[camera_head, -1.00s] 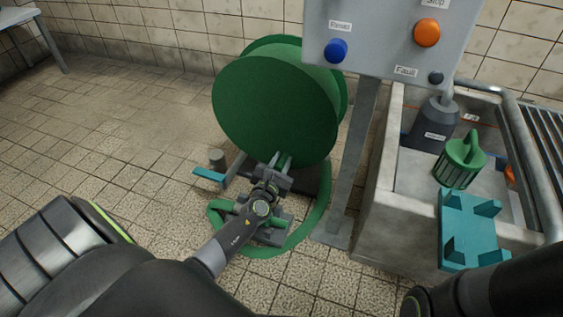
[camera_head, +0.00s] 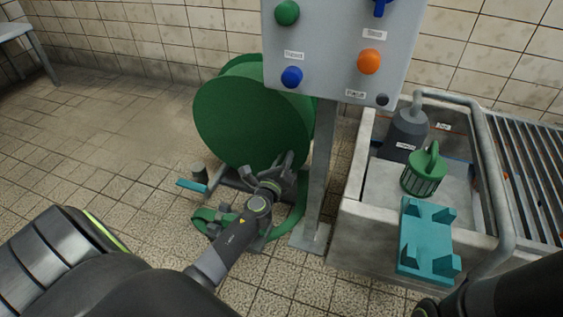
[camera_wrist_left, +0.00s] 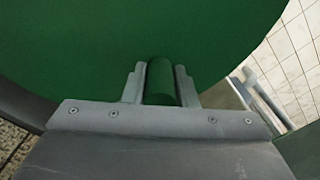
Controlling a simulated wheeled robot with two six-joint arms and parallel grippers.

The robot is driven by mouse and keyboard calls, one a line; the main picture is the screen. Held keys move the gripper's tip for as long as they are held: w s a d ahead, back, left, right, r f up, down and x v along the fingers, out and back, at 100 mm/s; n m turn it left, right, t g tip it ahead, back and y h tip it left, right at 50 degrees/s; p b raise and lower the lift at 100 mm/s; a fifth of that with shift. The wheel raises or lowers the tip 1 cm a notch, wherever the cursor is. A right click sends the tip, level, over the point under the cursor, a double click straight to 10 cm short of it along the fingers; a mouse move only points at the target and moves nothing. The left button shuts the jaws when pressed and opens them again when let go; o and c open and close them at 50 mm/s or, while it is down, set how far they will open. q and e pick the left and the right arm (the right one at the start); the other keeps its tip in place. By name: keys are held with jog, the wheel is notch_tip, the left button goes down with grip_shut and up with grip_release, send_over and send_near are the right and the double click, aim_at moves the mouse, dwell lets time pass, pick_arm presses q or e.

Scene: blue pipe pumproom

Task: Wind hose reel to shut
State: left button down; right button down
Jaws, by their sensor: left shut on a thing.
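The hose reel (camera_head: 240,125) is a large green drum with a flat round face, low on the floor left of the control panel's post. My left gripper (camera_head: 284,164) is at the lower right of that face. In the left wrist view its two fingers are shut on a short green cylindrical handle (camera_wrist_left: 161,80) in front of the reel's face (camera_wrist_left: 90,45). The head view hides the handle behind my gripper. A green hose (camera_head: 292,222) lies on the floor under my left arm. My right gripper is out of view; only part of my right arm shows at bottom right.
A grey control panel (camera_head: 335,50) with coloured buttons stands on a post (camera_head: 322,180) close right of the reel. A concrete basin (camera_head: 350,225) holds a grey bottle (camera_head: 404,135) and a green basket (camera_head: 424,175). A teal bracket (camera_head: 428,236) sits at its front. Tiled floor at left is clear.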

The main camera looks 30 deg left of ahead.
aim_at(289, 146)
pick_arm(q)
jog(key=shift+w+d+r+n+p, duration=0.15)
jog(key=shift+r+n+p, duration=0.25)
jog(key=shift+r+n, duration=0.35)
jog(key=shift+s+d+r+n+p, duration=0.15)
jog(key=shift+r+n+p, duration=0.25)
jog(key=shift+r+n, duration=0.35)
jog(key=shift+w, duration=0.1)
jog(key=c, duration=1.2)
grip_release()
jog(key=shift+o, duration=0.2)
